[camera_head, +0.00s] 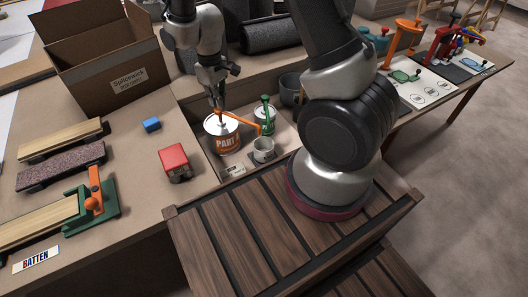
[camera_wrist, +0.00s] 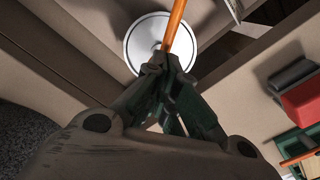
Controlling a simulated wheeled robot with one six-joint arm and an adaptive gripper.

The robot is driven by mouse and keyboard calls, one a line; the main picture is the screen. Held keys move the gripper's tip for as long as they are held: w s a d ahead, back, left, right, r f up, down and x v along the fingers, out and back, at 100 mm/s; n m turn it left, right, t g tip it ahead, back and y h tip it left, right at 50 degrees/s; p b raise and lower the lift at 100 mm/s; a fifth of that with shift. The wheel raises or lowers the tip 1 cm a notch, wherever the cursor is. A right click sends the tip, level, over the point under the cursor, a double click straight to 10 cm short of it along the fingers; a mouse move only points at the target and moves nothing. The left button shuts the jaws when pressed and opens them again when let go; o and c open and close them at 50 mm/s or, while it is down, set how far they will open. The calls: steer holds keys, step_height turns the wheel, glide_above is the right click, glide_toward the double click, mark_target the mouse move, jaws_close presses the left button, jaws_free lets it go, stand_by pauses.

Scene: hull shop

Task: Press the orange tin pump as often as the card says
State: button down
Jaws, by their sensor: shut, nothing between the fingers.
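The orange tin pump (camera_head: 223,141) is a tin with an orange label reading "PART" and a white lid, standing in a shallow tray area on the bench. An orange spout or lever runs from its top to the right. My gripper (camera_head: 218,103) is shut and empty, pointing down right above the pump's top; I cannot tell whether it touches. In the wrist view my gripper (camera_wrist: 165,62) covers part of the white lid (camera_wrist: 140,45) and the orange lever (camera_wrist: 174,24). A grey cup (camera_head: 263,150) stands right of the tin. A small card (camera_head: 235,169) lies in front; its writing is too small to read.
A green pump (camera_head: 266,120) stands behind the cup, and a dark pot (camera_head: 291,90) behind that. A cardboard box (camera_head: 105,65) stands back left.

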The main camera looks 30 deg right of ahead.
steer(key=shift+f, duration=1.1)
steer(key=shift+r, duration=1.7)
steer(key=shift+f, duration=0.15)
